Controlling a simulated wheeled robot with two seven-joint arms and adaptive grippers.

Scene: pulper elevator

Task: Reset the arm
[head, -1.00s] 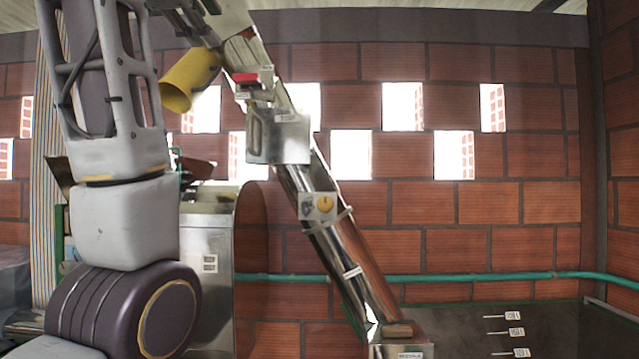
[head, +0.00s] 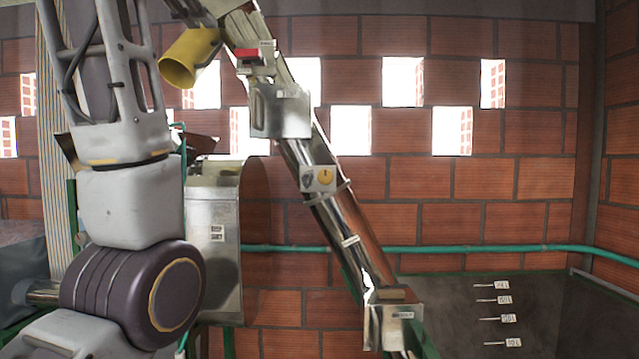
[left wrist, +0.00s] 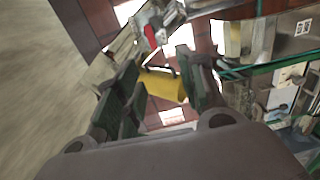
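My left arm (head: 125,200) comes in from the left in the head view and runs up past the top edge, so its gripper is not seen there. In the left wrist view my left gripper (left wrist: 160,90) has its two dark fingers apart. A yellow spout (left wrist: 163,86) shows beyond and between them; I see no object clamped. In the head view the yellow spout (head: 188,58) hangs at the upper end of the slanted metal elevator (head: 318,180). My right gripper is not in view.
A metal machine housing (head: 213,240) stands just right of my left arm. A green pipe (head: 470,249) runs along the brick wall (head: 470,215). A dark panel with several white labels (head: 455,310) lies at the lower right. The space right of the elevator is clear.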

